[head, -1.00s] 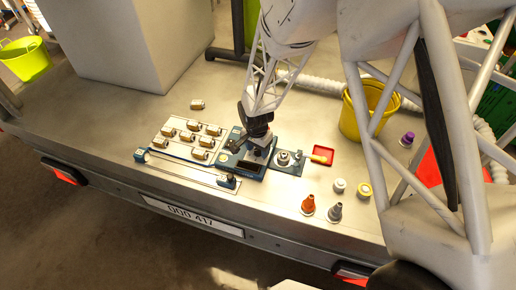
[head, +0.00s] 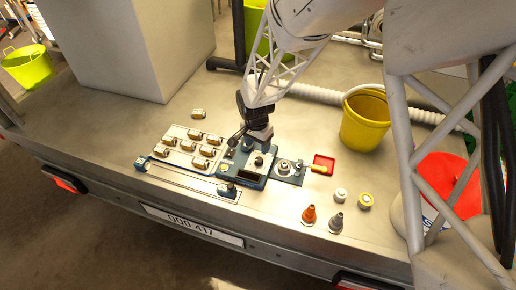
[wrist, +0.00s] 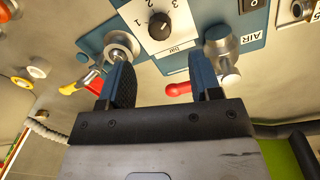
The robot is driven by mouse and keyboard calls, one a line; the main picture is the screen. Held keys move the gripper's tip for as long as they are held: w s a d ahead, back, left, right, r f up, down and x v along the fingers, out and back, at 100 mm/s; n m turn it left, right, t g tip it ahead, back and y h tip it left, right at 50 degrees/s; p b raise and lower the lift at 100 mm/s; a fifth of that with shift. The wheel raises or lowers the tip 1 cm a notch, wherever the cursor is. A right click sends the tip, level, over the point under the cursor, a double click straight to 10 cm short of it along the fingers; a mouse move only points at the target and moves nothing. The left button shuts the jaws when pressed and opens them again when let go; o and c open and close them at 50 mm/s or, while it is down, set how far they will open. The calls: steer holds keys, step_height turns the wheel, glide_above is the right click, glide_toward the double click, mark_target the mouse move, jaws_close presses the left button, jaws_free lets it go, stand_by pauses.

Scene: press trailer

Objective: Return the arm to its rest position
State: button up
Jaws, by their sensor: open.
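My gripper (head: 260,138) hangs over the blue press station (head: 252,182) on the trailer bed in the head view. In the wrist view, the two dark blue fingers of my gripper (wrist: 162,78) stand apart with nothing held between them. Beyond the fingertips are a black dial (wrist: 160,26) marked in bar and a blue panel labelled AIR (wrist: 252,40). A round metal fitting (wrist: 121,45) and a metal knob (wrist: 219,42) show close to the fingertips. The exact gap between fingers and station is hard to tell.
A tray with several small parts (head: 186,146) lies left of the station. A red dish (head: 324,161), an orange nozzle (head: 309,215), a grey nozzle (head: 336,222) and two small round jars stand to the right. A yellow bucket (head: 365,122) and a grey block (head: 130,45) stand farther back.

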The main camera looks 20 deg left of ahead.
steer(key=shift+r, duration=0.1)
stand_by(0.5)
steer(key=s+d+r+n+t, duration=0.1)
steer(key=s+d+r, duration=0.1)
steer(key=d+r, duration=0.85)
steer(key=s+d+r, duration=0.2)
steer(key=d+r, duration=0.7)
steer(key=d, duration=0.2)
steer(key=s+d+r+n+t, duration=0.1)
steer(key=s+d+r, duration=0.4)
steer(key=s+d, duration=0.3)
steer(key=s+d+r+n, duration=0.1)
steer(key=s+d+r, duration=0.4)
steer(key=s+d, duration=0.4)
steer(key=shift+s+d+r+t, duration=0.3)
steer(key=shift+s+t, duration=0.1)
steer(key=shift+s, duration=0.75)
